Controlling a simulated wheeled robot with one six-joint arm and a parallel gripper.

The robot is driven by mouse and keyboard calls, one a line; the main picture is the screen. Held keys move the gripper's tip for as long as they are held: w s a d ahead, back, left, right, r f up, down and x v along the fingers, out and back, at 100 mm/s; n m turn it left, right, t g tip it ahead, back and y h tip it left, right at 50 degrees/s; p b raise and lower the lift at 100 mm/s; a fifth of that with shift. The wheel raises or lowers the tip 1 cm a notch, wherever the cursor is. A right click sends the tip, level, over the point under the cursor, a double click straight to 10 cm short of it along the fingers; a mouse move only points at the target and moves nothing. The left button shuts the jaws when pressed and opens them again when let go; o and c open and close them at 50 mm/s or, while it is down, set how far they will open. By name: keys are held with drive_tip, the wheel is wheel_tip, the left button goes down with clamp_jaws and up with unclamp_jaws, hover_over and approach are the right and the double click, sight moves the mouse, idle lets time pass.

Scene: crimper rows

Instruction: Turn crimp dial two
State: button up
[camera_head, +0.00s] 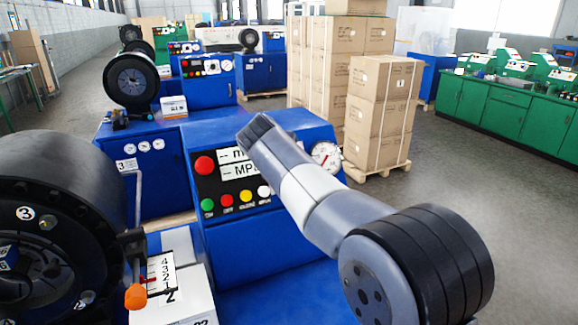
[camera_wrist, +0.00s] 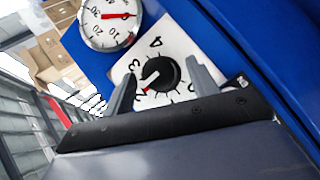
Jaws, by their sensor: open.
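The numerals 4 and 3 show, and a red mark lies by the dial's lower left. My gripper (camera_wrist: 161,69) is open, one finger on each side of the dial. I cannot tell whether either finger touches it. Part of the plate is hidden by the fingers and gripper body. In the head view my arm crosses the blue console (camera_head: 250,238), and neither the dial nor my fingertips can be made out.
A pressure gauge (camera_wrist: 110,20) with a red needle is close beside the dial; it also shows in the head view (camera_head: 325,157). A red button (camera_head: 204,165) and smaller buttons are left of my arm. A large black crimper head (camera_head: 62,190) stands left, and stacked cartons (camera_head: 383,105) stand behind.

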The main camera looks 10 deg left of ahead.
drive_tip(key=b+v, duration=0.1)
drive_tip(key=v, duration=0.9)
drive_tip(key=shift+s+r, duration=0.25)
drive_tip(key=shift+r, duration=0.05)
drive_tip(key=p+x, duration=0.1)
drive_tip(key=x, duration=0.9)
drive_tip(key=shift+w+f, duration=0.3)
drive_tip(key=shift+f, duration=0.2)
drive_tip(key=shift+b, duration=0.4)
drive_tip(key=shift+r+n, duration=0.15)
drive_tip(key=shift+n, duration=0.15)
drive_tip(key=shift+r, duration=0.15)
